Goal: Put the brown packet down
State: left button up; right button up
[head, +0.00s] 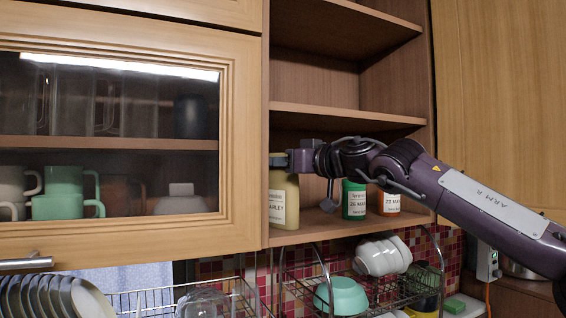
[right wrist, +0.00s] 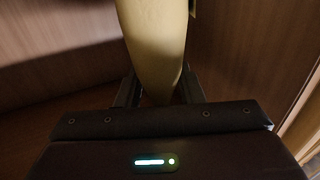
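The brown packet (head: 284,200) looks tan-yellow, with a white label whose text is partly cut off. It is upright at the left end of the open cupboard's lowest shelf, partly behind the door frame. Its base looks at or very near the shelf board; exact contact cannot be told. My right gripper (head: 278,160) reaches in from the right at the packet's top. In the right wrist view the packet (right wrist: 158,45) runs between the two fingers, which appear to press on its sides. My left gripper is not in view.
A green jar (head: 354,200) and an orange jar (head: 389,203) stand on the same shelf (head: 330,228) to the right, below my arm. A glass-fronted door (head: 240,150) is at the left. A wire dish rack (head: 300,290) with bowls and cups lies below.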

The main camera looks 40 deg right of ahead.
jog(key=shift+r, duration=0.15)
jog(key=shift+s, duration=0.3)
jog(key=s+d+b, duration=0.1)
jog(key=s+b, duration=0.4)
jog(key=s, duration=0.6)
jog(key=shift+s, duration=0.2)
